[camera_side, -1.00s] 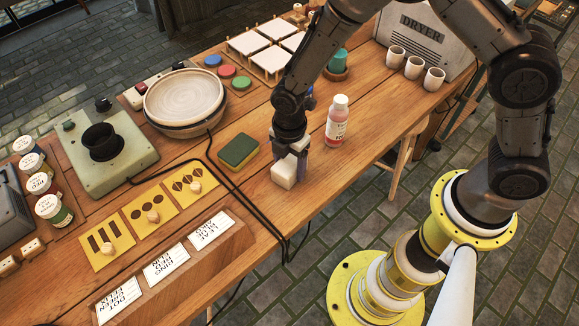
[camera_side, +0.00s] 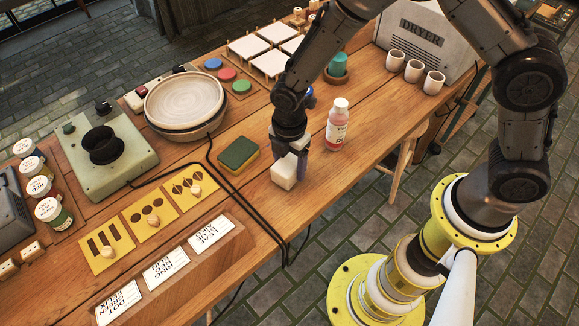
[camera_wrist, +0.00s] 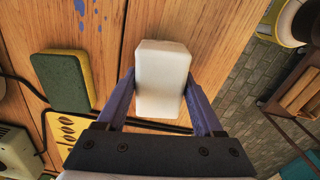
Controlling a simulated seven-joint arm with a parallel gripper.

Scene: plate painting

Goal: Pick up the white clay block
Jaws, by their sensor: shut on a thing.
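The white clay block (camera_side: 285,173) is a pale rectangular block near the front edge of the wooden table. In the wrist view the block (camera_wrist: 161,75) stands between the two purple fingers of my gripper (camera_wrist: 160,92), one on each side. In the side view my gripper (camera_side: 291,160) points down and is shut on the block. I cannot tell whether the block's underside touches the table. The far finger is partly hidden by the block in the side view.
A green and yellow sponge (camera_side: 238,154) lies left of the block. Black cables (camera_side: 237,192) run across the table to the left. Stencil cards (camera_side: 153,216) and labelled cards (camera_side: 166,263) lie further left.

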